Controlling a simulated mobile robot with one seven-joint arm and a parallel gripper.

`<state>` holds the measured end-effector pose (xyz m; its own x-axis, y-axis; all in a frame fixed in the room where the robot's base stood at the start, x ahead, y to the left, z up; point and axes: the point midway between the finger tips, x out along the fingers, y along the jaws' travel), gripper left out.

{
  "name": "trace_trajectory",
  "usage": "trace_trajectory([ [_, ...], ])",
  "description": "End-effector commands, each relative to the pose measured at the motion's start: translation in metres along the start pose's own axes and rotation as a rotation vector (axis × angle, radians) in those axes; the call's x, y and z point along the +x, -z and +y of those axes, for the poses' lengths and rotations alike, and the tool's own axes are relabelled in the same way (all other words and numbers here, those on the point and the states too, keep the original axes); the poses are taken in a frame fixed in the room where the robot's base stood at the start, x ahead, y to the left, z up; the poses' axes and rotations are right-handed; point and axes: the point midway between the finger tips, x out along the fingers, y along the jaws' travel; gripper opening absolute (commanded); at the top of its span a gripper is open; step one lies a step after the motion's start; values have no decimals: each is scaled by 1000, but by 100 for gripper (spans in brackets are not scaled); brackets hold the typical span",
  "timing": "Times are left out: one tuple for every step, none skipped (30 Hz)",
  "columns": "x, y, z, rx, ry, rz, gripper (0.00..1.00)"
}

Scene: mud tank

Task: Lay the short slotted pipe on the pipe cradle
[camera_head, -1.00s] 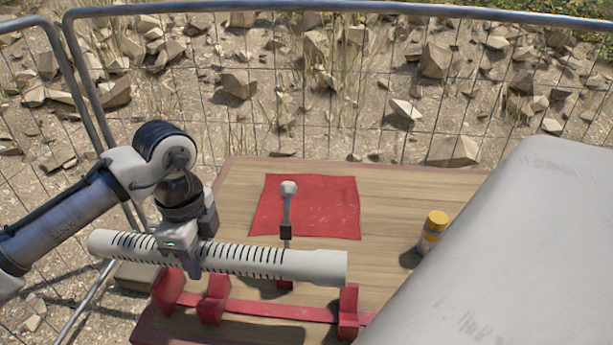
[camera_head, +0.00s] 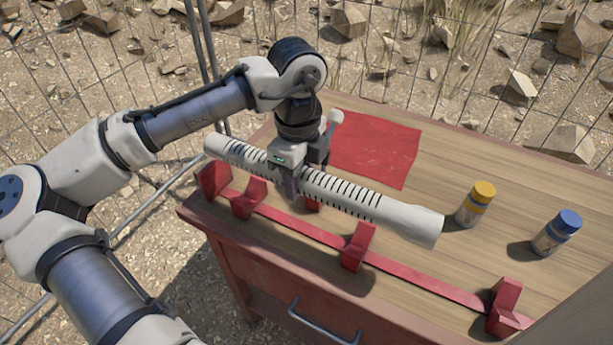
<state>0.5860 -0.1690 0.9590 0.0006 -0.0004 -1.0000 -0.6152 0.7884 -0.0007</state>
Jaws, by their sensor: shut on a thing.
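The short slotted pipe (camera_head: 345,195) is white with dark slots along most of its length and a plain right end. My gripper (camera_head: 288,188) is shut on it left of its middle and holds it slanting down to the right in the picture. The red pipe cradle (camera_head: 305,238) lies along the front of the wooden table, with several upright red blocks on a flat strip. The pipe is above and behind the cradle's left part. I cannot tell whether it touches any block. My gripper and the pipe hide some of the cradle.
A red cloth (camera_head: 380,150) lies on the wooden table (camera_head: 500,195) behind the pipe; a grey-knobbed thing (camera_head: 335,117) is partly hidden there. A yellow-capped bottle (camera_head: 475,205) and a blue-capped bottle (camera_head: 557,232) stand to the right. A wire fence runs behind.

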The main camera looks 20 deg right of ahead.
Motion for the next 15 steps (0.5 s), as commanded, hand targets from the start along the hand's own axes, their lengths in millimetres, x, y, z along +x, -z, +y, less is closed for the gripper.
trace_trajectory([
  [4,0,0,-1,0,-1,10],
  [6,0,0,-1,1,-1,10],
  [10,0,0,-1,1,-1,10],
  [12,0,0,-1,1,-1,10],
  [15,0,0,-2,1,-1,10],
  [20,0,0,-2,0,-1,10],
  [23,0,0,-2,0,-1,10],
  [27,0,0,-2,0,-1,10],
  [32,0,0,-3,0,-2,10],
  [36,0,0,-3,0,-3,10],
  [40,0,0,-3,1,-2,10],
  [45,0,0,-3,1,-2,10],
  [48,0,0,-3,0,-3,10],
  [52,0,0,-2,0,-3,10],
  [57,0,0,-2,1,-2,10],
])
